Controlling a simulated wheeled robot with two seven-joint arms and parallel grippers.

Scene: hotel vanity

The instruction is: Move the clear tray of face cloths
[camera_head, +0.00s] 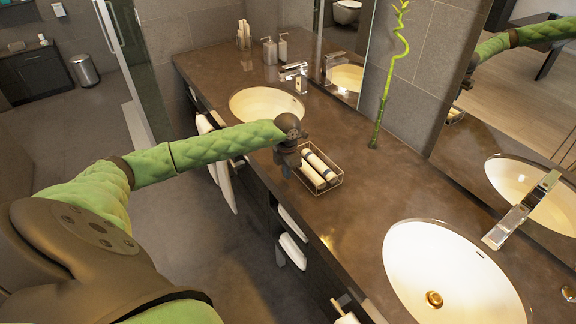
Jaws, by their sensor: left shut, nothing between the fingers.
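The clear tray (338,181) with a thin rim stands on the brown vanity counter, between the two basins and close to the front edge. Rolled pale face cloths (321,163) with dark bands lie in it. My left gripper (288,172) is at the tray's left side, pointing down near its front left corner. It looks shut, with no cloth between its fingers. I cannot tell whether it touches the tray wall. My right gripper is not in view.
One round basin (266,103) lies behind the left arm and another (450,275) at the front right, each with a tap. A green bamboo stalk (385,95) stands near the mirror. Soap bottles (269,50) stand at the far end. Counter right of the tray is clear.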

